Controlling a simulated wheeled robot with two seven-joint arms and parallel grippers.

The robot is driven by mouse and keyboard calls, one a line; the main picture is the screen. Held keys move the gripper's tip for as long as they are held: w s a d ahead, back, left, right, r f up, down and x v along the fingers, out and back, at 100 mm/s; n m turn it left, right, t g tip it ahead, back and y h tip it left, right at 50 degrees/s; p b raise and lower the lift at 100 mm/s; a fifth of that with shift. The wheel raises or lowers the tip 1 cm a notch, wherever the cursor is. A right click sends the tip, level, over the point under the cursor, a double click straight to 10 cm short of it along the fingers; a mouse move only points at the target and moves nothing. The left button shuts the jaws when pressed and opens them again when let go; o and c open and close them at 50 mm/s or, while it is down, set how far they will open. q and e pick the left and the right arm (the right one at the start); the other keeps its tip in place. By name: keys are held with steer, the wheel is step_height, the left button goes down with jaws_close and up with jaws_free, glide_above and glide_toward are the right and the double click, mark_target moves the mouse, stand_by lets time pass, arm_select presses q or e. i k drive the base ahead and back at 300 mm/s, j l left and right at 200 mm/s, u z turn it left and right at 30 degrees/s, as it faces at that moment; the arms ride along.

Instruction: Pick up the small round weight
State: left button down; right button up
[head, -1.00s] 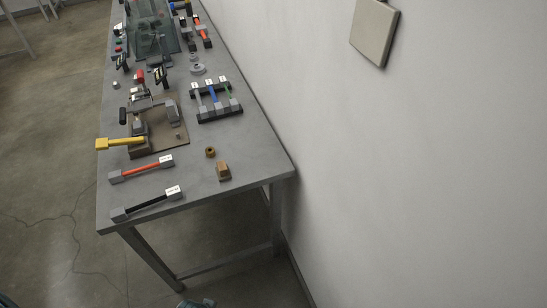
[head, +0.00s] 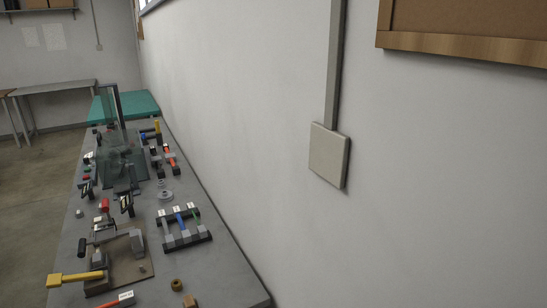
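A small round brass-brown piece (head: 176,284) stands on the near part of the grey table (head: 222,272), low in the head view. A grey round piece (head: 165,195) lies farther back, near the wall side. Either could be the small round weight; at this size I cannot tell which. Neither of my grippers is in view.
A cable rack (head: 183,227) stands between the two round pieces. A brown board with a clamp (head: 132,270) and a yellow-handled tool (head: 75,278) are at left. The wall (head: 260,200) borders the table's right.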

mark_target(79, 214)
steer(key=u, duration=1.35)
steer(key=i+j+u, duration=0.2)
steer(key=j+u, duration=0.2)
steer(key=j, duration=0.15)
steer(key=i+j+u, duration=1.05)
steer(key=i, duration=0.3)
steer(key=i+j+z, duration=0.1)
steer(key=i+z, duration=0.15)
steer(key=i+j+z, duration=0.1)
steer(key=i+z, duration=0.4)
steer(key=z, duration=0.15)
steer(key=i+z, duration=0.2)
steer(key=z, duration=0.25)
steer(key=i+j+z, duration=0.2)
steer(key=z, duration=0.2)
